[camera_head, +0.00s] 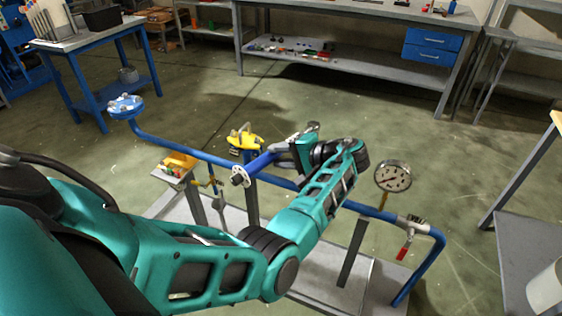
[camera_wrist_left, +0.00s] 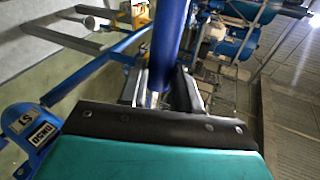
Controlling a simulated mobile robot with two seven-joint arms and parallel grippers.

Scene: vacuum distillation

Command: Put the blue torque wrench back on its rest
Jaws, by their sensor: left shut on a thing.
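The blue torque wrench (camera_head: 260,162) is in my left gripper (camera_head: 287,152), held above the blue pipe rig in the head view. Its pale ring-shaped end (camera_head: 240,176) points left and down, away from the gripper. In the left wrist view the wrench's blue shaft (camera_wrist_left: 169,42) runs up between the fingers of the gripper (camera_wrist_left: 160,92), which are shut on it. I cannot tell whether this stand is the rest. My right gripper is out of view.
The blue pipe (camera_head: 185,152) crosses below the wrench, with a blue handwheel (camera_head: 126,106) at its left end. A yellow valve (camera_head: 243,138) stands just behind the wrench. A round gauge (camera_head: 393,176) and a red-handled valve (camera_head: 404,250) are to the right. Open floor lies behind.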

